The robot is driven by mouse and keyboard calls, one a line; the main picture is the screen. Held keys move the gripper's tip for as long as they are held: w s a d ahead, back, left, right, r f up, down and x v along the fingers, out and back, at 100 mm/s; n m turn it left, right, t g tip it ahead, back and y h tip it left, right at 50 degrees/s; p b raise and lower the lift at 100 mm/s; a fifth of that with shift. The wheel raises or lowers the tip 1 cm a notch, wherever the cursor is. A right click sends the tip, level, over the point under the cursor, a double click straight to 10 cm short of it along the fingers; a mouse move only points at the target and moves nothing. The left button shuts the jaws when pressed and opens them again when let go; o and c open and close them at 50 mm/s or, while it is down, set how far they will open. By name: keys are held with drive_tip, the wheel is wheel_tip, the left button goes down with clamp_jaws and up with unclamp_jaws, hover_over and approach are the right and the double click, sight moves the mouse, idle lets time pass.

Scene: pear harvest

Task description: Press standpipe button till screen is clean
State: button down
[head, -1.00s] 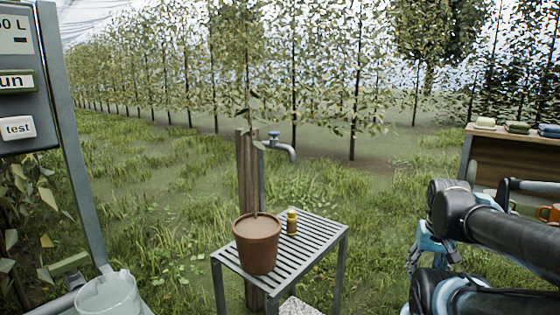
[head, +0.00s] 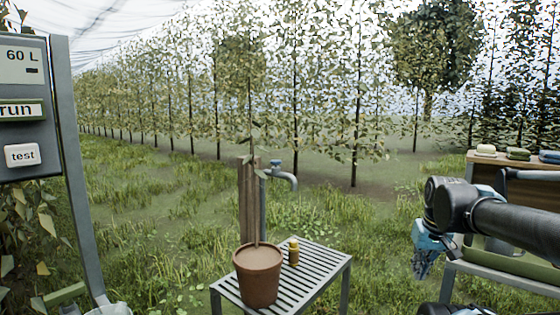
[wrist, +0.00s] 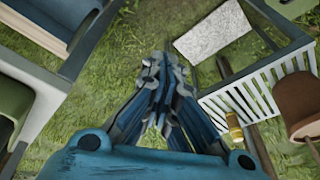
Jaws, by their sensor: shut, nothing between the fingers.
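The standpipe (head: 263,205) stands against a wooden post behind the slatted table, with a curved grey spout and a blue piece (head: 275,163) on top. I cannot make out a separate button on it. A control panel (head: 38,125) at the left edge has a small display (head: 18,62) reading 60 L, above "run" and "test" keys. I cannot tell whether the task's screen is this display. My gripper (head: 428,265) hangs at the right, well apart from the standpipe. In the wrist view its blue fingers (wrist: 160,68) are together and empty above grass.
The slatted table (head: 315,272) holds a brown plant pot (head: 258,275) and a small yellow bottle (head: 293,252). It also shows right of my fingers in the wrist view (wrist: 240,100), beside a pale slab (wrist: 213,30). A wooden bench (head: 485,170) stands at the right. Grass lies between.

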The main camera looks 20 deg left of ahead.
drive_tip(key=w+a+r+n+y, duration=0.2)
drive_tip(key=w+a+r+n, duration=0.2)
drive_tip(key=w+a+r, duration=0.7)
drive_tip(key=w+a+r+n+y, duration=0.2)
drive_tip(key=w+a+r, duration=0.3)
drive_tip(key=a+r, duration=0.3)
drive_tip(key=w+a+r+n+y, duration=0.1)
drive_tip(key=w+a+r+n, duration=0.2)
drive_tip(key=a+r, duration=0.6)
drive_tip(key=w+a+r+n+y, duration=0.2)
drive_tip(key=w+a+r, duration=0.5)
drive_tip(key=a, duration=0.8)
drive_tip(key=shift+w+a+r+n+t+y, duration=0.3)
drive_tip(key=shift+r, duration=0.35)
drive_tip(key=shift+a+f, duration=0.1)
hover_over(278, 161)
drive_tip(key=f, duration=0.7)
drive_tip(key=shift+w+a+f, duration=0.15)
drive_tip(key=shift+w, duration=0.15)
wheel_tip(278, 161, down, 2)
drive_tip(key=shift+f, duration=0.8)
